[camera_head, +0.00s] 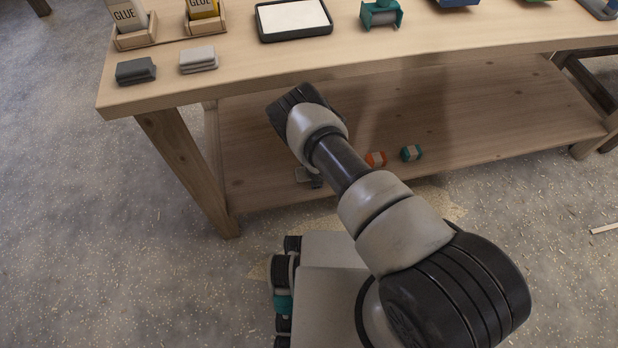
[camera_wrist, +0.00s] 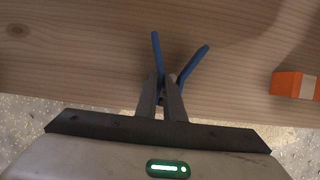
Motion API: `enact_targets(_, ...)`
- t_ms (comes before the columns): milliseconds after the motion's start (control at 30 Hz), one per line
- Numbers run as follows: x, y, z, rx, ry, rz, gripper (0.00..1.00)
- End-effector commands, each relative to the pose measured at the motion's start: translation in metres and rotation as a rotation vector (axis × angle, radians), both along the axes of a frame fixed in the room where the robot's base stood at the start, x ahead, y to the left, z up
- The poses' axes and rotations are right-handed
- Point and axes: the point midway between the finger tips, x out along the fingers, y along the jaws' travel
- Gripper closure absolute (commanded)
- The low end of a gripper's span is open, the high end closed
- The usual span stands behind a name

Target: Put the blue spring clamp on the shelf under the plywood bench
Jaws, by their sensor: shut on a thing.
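In the wrist view, my gripper (camera_wrist: 162,108) is shut on the blue spring clamp (camera_wrist: 190,67). Its two blue handles spread apart beyond my fingertips. The shelf (camera_wrist: 90,60) fills the view behind the clamp, and its front edge runs across the lower part. I cannot tell whether the clamp touches the shelf. In the head view, the wooden shelf (camera_head: 480,110) lies low under the plywood bench (camera_head: 330,55). My arm reaches to the left part of the shelf, where a bit of my gripper (camera_head: 308,177) shows near the front edge. The clamp cannot be made out there.
A bench leg (camera_head: 185,165) stands to the left. The shelf's right part is clear. Glue bottles and a tray (camera_head: 293,20) are on the benchtop.

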Motion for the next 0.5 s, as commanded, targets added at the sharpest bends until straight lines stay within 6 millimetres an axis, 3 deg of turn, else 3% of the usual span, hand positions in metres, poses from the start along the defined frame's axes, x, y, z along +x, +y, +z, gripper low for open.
enact_targets(100,-0.0031,-0.0047,-0.0132,0.001,-0.001,0.003,1.0)
enact_targets(433,-0.0036,-0.005,-0.0145,0.001,-0.001,0.004,1.0)
enact_targets(467,-0.0036,-0.005,-0.0141,0.001,-0.001,0.004,0.87)
enact_targets(500,-0.0036,-0.005,-0.014,0.001,-0.001,0.004,0.8)
